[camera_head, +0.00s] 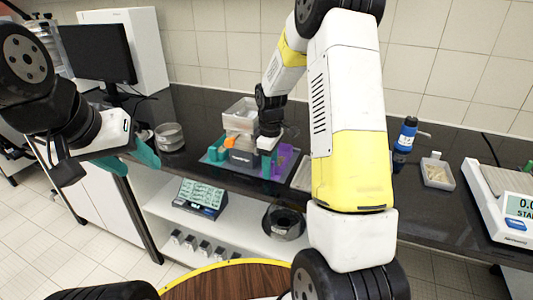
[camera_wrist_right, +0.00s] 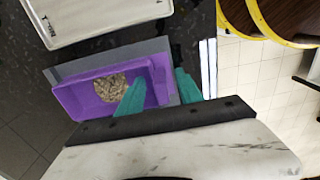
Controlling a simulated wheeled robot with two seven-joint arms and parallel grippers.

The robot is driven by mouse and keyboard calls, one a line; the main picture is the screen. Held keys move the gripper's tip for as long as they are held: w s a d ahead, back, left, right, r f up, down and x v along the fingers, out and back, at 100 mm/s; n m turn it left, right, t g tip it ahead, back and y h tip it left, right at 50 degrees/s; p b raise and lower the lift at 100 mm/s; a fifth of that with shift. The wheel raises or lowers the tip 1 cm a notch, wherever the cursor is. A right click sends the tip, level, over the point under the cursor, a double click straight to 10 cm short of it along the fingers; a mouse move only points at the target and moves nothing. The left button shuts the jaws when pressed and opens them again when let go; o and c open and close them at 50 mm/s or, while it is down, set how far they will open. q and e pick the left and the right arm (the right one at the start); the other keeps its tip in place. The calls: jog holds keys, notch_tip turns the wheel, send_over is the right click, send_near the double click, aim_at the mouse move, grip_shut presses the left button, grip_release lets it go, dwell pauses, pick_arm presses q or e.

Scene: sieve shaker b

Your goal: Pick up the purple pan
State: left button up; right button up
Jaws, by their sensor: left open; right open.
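The purple pan (camera_wrist_right: 82,94) is an open, shallow box with a heap of grainy brown material in it. It stands on a grey mat (camera_wrist_right: 125,50) on the dark bench; in the head view the pan (camera_head: 287,157) shows partly behind my right gripper (camera_head: 268,165). In the right wrist view my right gripper (camera_wrist_right: 160,92) is open. One teal finger is over the pan's inside, the other beyond its end wall, with that wall between them. Whether either touches the pan cannot be told. My left gripper (camera_head: 130,160) is open and empty near the bench's left front edge.
A grey device (camera_head: 242,158), teal items and a clear bin (camera_head: 240,115) stand close left of the pan. Round sieves (camera_head: 169,136) are further left. A blue bottle (camera_head: 406,134), a small tray (camera_head: 437,173) and a balance (camera_head: 508,205) are right. A shelf lies below.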

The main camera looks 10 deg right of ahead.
grip_shut()
jog(key=shift+r, duration=0.1)
dwell(0.3)
